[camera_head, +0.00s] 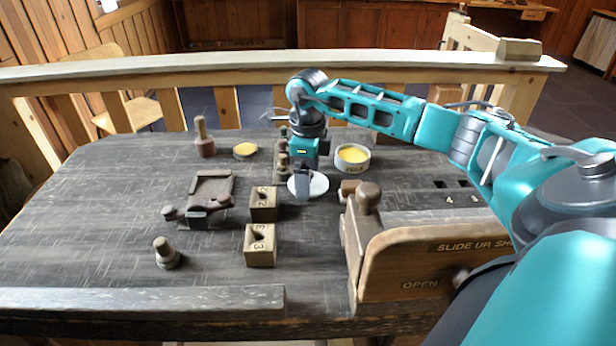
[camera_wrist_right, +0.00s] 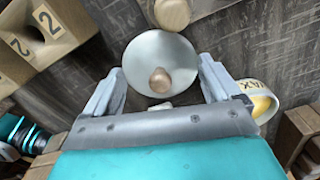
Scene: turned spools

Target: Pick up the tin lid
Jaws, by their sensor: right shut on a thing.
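The tin lid (camera_head: 318,186) is a pale grey round disc near the middle of the table. In the right wrist view the lid (camera_wrist_right: 160,50) shows a small wooden knob at its lower middle. My right gripper (camera_head: 305,186) reaches down over it, and in the wrist view its two fingers (camera_wrist_right: 160,66) stand at opposite edges of the disc, shut on it. I cannot tell whether the lid touches the table. The open wax tin (camera_head: 352,158), with yellow wax inside, stands behind and right of the lid. My left gripper is not in view.
Two numbered wooden blocks (camera_head: 263,204) stand left of the lid. A wooden box with a slide-up front (camera_head: 430,260) fills the right front. A yellow-topped round piece (camera_head: 245,150), turned spools (camera_head: 166,253) and a wooden jig (camera_head: 210,189) lie further left. The left front is mostly clear.

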